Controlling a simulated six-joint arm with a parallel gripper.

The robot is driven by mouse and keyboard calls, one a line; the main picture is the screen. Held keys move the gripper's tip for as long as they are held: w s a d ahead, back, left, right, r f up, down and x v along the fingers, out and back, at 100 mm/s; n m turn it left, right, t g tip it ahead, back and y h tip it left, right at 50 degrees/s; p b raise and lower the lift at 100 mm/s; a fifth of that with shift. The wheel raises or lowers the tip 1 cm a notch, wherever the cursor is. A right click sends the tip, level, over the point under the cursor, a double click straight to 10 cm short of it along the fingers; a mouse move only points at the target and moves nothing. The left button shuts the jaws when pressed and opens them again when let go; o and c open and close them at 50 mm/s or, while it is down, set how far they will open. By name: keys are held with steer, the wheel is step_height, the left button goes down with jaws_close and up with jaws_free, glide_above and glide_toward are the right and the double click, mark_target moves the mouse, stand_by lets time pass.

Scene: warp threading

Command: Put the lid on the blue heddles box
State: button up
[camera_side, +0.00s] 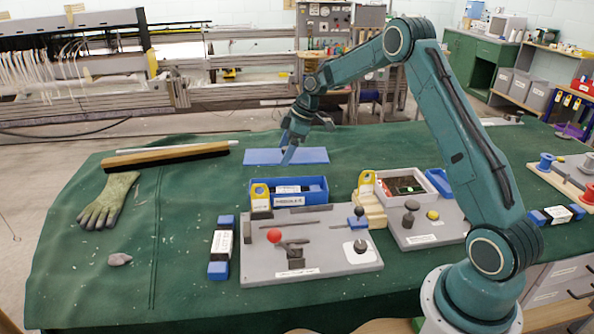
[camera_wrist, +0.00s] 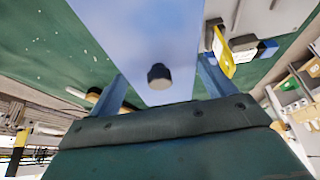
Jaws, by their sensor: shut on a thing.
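The blue lid (camera_side: 262,156) is a flat plate behind the blue heddles box, level or nearly so. I cannot tell whether it touches the mat. In the wrist view the lid (camera_wrist: 140,30) shows with a dark knob (camera_wrist: 158,76) on top. My gripper (camera_side: 289,147) points down at the lid and is shut on it. In the wrist view one finger of my gripper (camera_wrist: 161,82) is on each side of the lid. The blue heddles box (camera_side: 290,199) is open at the top, with a white label on its front and dark contents.
A yellow-tagged block (camera_side: 260,197) stands at the box's left front corner. A grey board (camera_side: 330,262) with a red knob lies in front, and a grey tray (camera_side: 408,186) stands to the right. A glove (camera_side: 108,200) and a wooden brush (camera_side: 165,155) lie left.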

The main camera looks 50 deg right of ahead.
steer(key=shift+s+a+f, duration=0.35)
steer(key=shift+s+a, duration=0.05)
steer(key=shift+s, duration=0.2)
steer(key=shift+f, duration=0.25)
steer(key=shift+f, duration=3.15)
steer(key=shift+f, duration=0.45)
steer(key=o, duration=0.9)
steer(key=shift+o, duration=0.2)
steer(key=shift+r, duration=0.1)
steer(key=shift+r, duration=3.4)
